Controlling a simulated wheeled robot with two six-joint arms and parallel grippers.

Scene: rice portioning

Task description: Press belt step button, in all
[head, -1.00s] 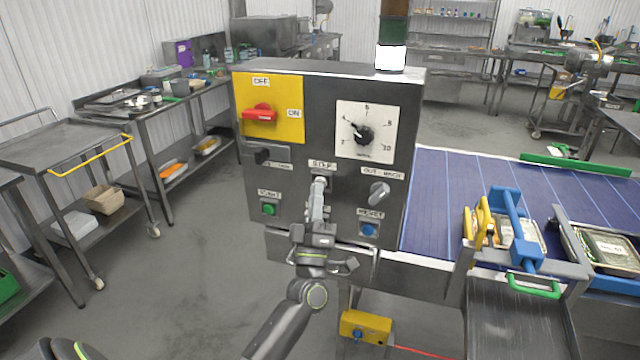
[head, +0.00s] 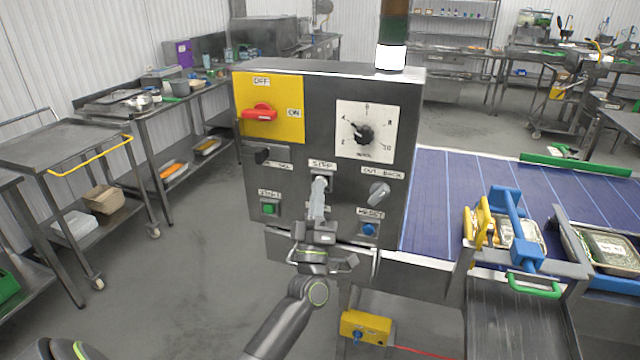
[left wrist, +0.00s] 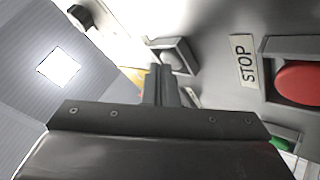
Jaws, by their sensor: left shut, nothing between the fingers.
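The grey control panel (head: 290,158) stands ahead of me, with a STEP label (head: 322,164) near its middle. My left gripper (head: 319,184) is shut and empty, its fingertips right below that label. They cover most of the step button there, and I cannot tell whether they press it. In the left wrist view the shut fingers (left wrist: 160,84) point at a square button housing (left wrist: 175,54) and overlap its edge. My right gripper is not in view.
The panel also has a red switch (head: 259,113), a dial (head: 363,134), a green start button (head: 269,209) and a blue reset button (head: 369,229). A red button (left wrist: 300,83) labelled STOP is close by in the wrist view. The blue belt (head: 450,190) lies right.

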